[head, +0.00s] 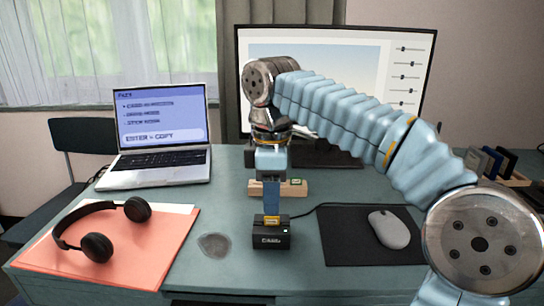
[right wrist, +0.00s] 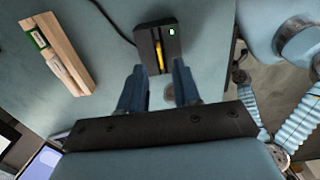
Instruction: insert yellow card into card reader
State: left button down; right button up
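The black card reader (head: 271,238) stands on the table in front of my right gripper's fingers; it also shows in the right wrist view (right wrist: 171,50). The yellow card (head: 271,222) stands upright at the reader's top, and its thin yellow edge (right wrist: 160,58) shows in the slot. My right gripper (head: 271,208) points down just above the reader. In the right wrist view its two fingers (right wrist: 158,90) are apart, with a clear gap between them and nothing gripped. A small green light shows on the reader. My left gripper is not in view.
A wooden holder (head: 293,190) with a green card is behind the reader. A laptop (head: 160,160), headphones (head: 97,247) on an orange folder, a mouse (head: 389,229) on a black mat (head: 345,240) and a monitor (head: 330,45) stand around. A cable leaves the reader.

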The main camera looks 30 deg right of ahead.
aim_at(272, 217)
notch_tip(272, 217, up, 10)
jog(key=p, duration=0.3)
jog(key=shift+s, duration=0.1)
dwell(0.3)
